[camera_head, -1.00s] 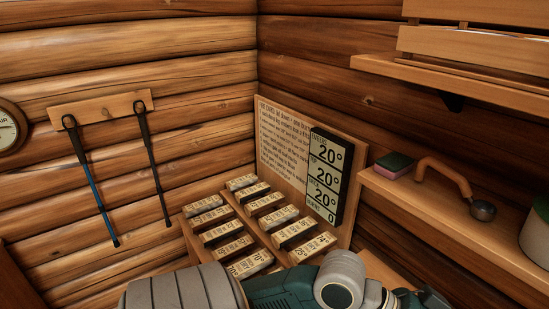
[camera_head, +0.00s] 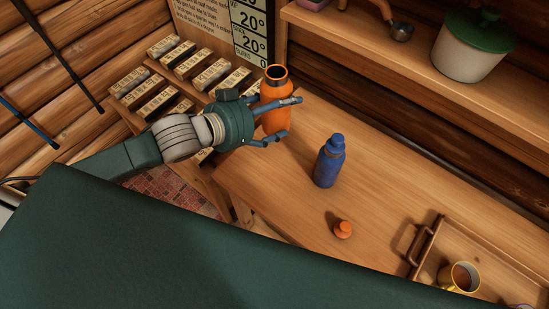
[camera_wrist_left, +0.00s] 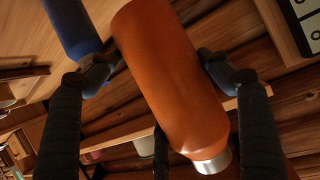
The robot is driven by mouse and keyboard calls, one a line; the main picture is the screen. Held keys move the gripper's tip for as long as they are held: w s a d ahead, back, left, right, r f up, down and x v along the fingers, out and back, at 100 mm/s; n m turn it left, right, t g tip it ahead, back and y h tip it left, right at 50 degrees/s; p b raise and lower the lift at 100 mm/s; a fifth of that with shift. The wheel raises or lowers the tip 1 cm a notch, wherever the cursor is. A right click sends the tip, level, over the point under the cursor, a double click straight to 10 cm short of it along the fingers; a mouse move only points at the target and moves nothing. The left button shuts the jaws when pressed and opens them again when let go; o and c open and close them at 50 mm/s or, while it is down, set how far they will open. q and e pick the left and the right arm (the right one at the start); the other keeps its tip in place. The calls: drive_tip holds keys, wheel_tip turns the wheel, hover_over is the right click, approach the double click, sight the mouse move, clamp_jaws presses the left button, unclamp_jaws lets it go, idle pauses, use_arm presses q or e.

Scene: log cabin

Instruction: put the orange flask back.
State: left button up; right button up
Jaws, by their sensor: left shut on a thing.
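The orange flask (camera_head: 276,112) stands near the left end of the wooden table, its top open with no cap on it. My left gripper (camera_head: 280,120) reaches it from the left and is shut on its body. In the left wrist view the orange flask (camera_wrist_left: 172,75) fills the space between the two dark fingers. An orange cap (camera_head: 343,229) lies apart on the table. Whether the flask touches the table is hard to tell. My right gripper is not in view.
A blue flask (camera_head: 330,162) stands right of the orange one. A wooden tray (camera_head: 428,242) with a yellow mug (camera_head: 460,277) is at the lower right. A shelf (camera_head: 345,35) with a green-lidded pot (camera_head: 470,48) runs above. Label blocks (camera_head: 195,62) stand behind my gripper.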

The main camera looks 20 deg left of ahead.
use_arm(q)
wheel_tip(320, 180, down, 19)
drive_tip(key=shift+f+p, duration=0.1)
drive_tip(key=shift+p, duration=0.5)
drive_tip(key=shift+f, duration=0.25)
drive_tip(key=shift+f, duration=0.15)
drive_tip(key=o, duration=1.8)
drive_tip(key=shift+f, duration=0.1)
